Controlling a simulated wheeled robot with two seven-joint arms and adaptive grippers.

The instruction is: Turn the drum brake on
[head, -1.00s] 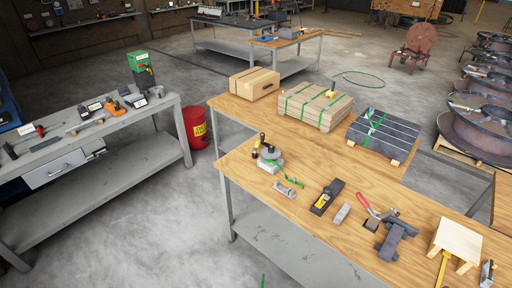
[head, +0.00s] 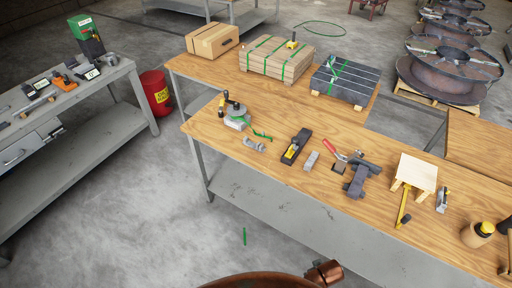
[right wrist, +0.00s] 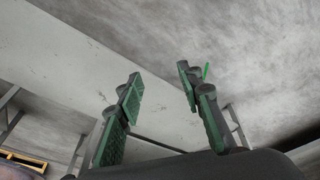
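A rusty curved rim (head: 262,280) shows at the bottom edge of the head view, with a copper-coloured block (head: 325,272) at its right end. Most of it is cut off by the frame, and I cannot tell whether it belongs to the drum brake. No brake lever can be made out. My right gripper (right wrist: 160,75) is open in the right wrist view, its green-padded fingers apart with nothing between them. It does not show in the head view. My left gripper is not in view.
A wooden-topped workbench (head: 290,117) holds a carton (head: 212,40), strapped boards (head: 275,60), a dark strapped stack (head: 345,80) and several tools. A grey bench (head: 95,140) stands left, with a red bin (head: 155,95) between. Large reels (head: 455,70) stand right. Floor before the workbench is mostly clear.

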